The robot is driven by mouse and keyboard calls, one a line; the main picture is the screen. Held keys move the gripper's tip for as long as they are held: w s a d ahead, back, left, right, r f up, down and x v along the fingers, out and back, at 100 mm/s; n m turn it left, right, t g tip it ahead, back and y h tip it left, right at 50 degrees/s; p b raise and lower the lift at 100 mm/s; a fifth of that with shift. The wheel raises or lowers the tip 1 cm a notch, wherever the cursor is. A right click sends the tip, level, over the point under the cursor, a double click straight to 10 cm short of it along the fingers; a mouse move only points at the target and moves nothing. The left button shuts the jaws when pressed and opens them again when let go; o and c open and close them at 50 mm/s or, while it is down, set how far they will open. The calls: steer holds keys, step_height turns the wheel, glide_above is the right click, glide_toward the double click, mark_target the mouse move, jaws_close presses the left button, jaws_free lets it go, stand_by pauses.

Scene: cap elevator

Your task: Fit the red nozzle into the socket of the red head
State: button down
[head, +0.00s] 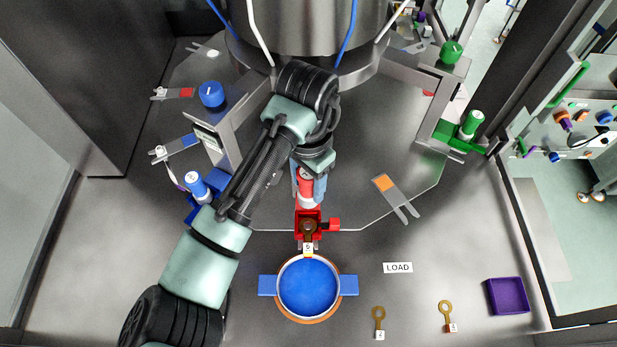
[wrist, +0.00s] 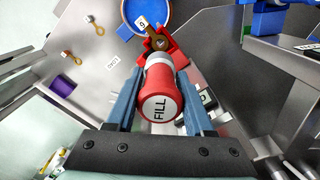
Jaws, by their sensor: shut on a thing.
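The red nozzle (head: 305,185) is a red cylinder with a light lower part, and its end is marked FILL in the wrist view (wrist: 158,103). My gripper (head: 308,187) is shut on it, with one blue-grey finger on each side in the wrist view (wrist: 160,90). The red head (head: 334,224) is at the front edge of the round plate, just beyond the nozzle's lower end. It also shows in the wrist view (wrist: 174,50). A brown ring-ended piece with a numbered tag lies at the red head. The socket and any contact with the nozzle are hidden.
A blue round dish (head: 308,288) with side tabs stands in front of the red head. Purple tray (head: 507,296) is at right.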

mark_target(307, 200)
steer(key=shift+w, duration=0.15)
steer(key=shift+a+f+b, duration=0.1)
steer(key=shift+f+b, duration=2)
steer(key=shift+f, duration=1.35)
steer(key=shift+p, duration=0.7)
steer(key=shift+f+b, duration=1.95)
steer(key=shift+f, duration=1.15)
steer(key=shift+c, duration=1)
jaws_free()
